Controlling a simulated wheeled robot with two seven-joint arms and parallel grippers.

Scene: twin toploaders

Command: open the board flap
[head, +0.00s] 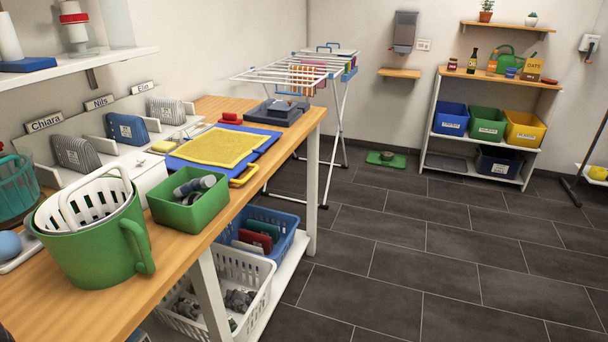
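A blue board (266,138) lies flat on the wooden table, towards its far end. A yellow cloth (215,147) lies spread over most of it, so much of the board is hidden. A yellow handle (244,177) sticks out at the board's near right corner, by the table's front edge. I cannot make out where a flap is hinged. Neither of my grippers is in view.
A green box (188,211) with grey items and a green bucket (98,250) holding a white basket stand nearer on the table (165,262). A dark grey device (277,111) sits beyond the board. The tiled floor (420,255) to the right is clear.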

